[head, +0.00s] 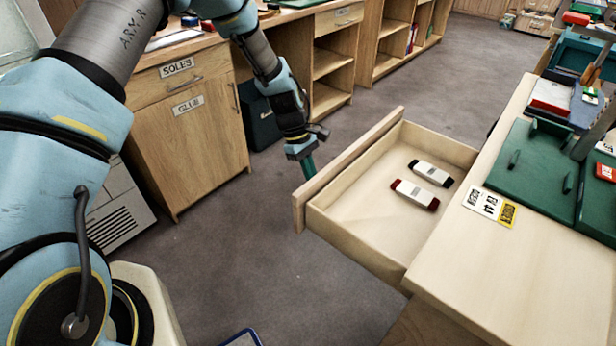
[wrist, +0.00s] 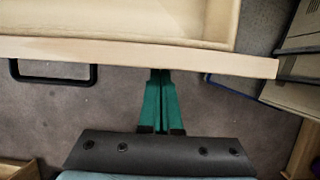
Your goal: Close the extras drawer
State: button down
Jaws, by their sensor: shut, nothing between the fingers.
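The extras drawer (head: 350,210) is a pale wooden drawer that stands pulled out from the workbench at the right in the head view. Two small white pieces lie in it, one with dark ends (head: 431,173) and one with dark red ends (head: 415,194). My gripper (head: 309,172) is at the outer side of the drawer front, its green fingers shut and empty. In the wrist view the fingers (wrist: 160,80) reach the edge of the drawer front (wrist: 200,58); I cannot tell if they touch it. A black handle (wrist: 52,78) shows left of them.
The workbench top (head: 480,265) carries green trays (head: 540,165) and a label card (head: 488,205). A wooden cabinet (head: 195,140) marked SOLES and GLUE stands at the left. Grey floor (head: 240,250) lies clear between cabinet and drawer.

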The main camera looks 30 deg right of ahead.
send_over(399, 256)
jog(key=shift+p, duration=0.3)
dwell(0.4)
